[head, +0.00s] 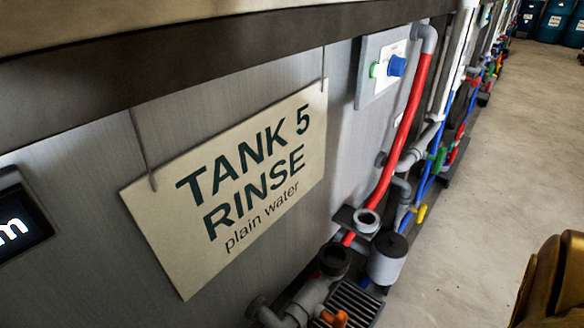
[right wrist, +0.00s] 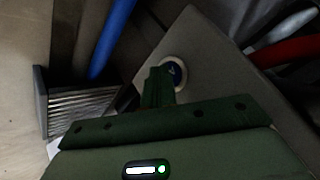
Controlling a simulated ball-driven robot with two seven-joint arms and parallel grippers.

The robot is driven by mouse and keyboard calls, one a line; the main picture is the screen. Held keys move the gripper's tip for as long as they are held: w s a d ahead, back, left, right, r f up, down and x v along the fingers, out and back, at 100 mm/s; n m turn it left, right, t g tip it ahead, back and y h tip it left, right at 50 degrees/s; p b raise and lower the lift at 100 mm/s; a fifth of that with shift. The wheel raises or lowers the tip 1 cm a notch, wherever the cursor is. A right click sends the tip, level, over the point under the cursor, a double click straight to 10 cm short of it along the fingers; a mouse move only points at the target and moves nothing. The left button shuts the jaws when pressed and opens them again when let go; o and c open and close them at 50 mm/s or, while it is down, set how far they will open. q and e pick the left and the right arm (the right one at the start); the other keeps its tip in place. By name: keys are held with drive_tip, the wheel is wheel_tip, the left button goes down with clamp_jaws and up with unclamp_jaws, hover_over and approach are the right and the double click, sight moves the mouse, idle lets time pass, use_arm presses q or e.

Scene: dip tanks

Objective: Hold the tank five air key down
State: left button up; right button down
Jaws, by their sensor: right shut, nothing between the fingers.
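In the right wrist view, a round key (right wrist: 174,72) with a pale ring and a dark blue centre sits on a grey panel (right wrist: 205,50). My right gripper (right wrist: 163,80) is shut and empty, its green fingertips over the key's left edge. I cannot tell whether they touch it or whether it is pressed. In the head view, a cream sign (head: 235,180) reading "TANK 5 RINSE plain water" hangs on the grey tank wall. Beyond it, a pale control box (head: 372,94) carries a blue knob (head: 397,66) and a green part (head: 376,70). Neither gripper shows in the head view.
A red pipe (head: 404,130) runs down beside the control box. Grey fittings (head: 387,262) and a dark grate (head: 358,298) stand low by the tank. In the right wrist view, a blue pipe (right wrist: 112,38) and a ribbed block (right wrist: 85,103) are at left. Open floor (head: 500,150) lies right.

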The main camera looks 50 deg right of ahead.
drive_tip(key=shift+s, duration=0.1)
drive_tip(key=shift+s+d, duration=0.1)
drive_tip(key=shift+s, duration=0.6)
drive_tip(key=s, duration=0.5)
drive_tip(key=shift+d, duration=0.15)
drive_tip(key=shift+s, duration=0.1)
idle(0.4)
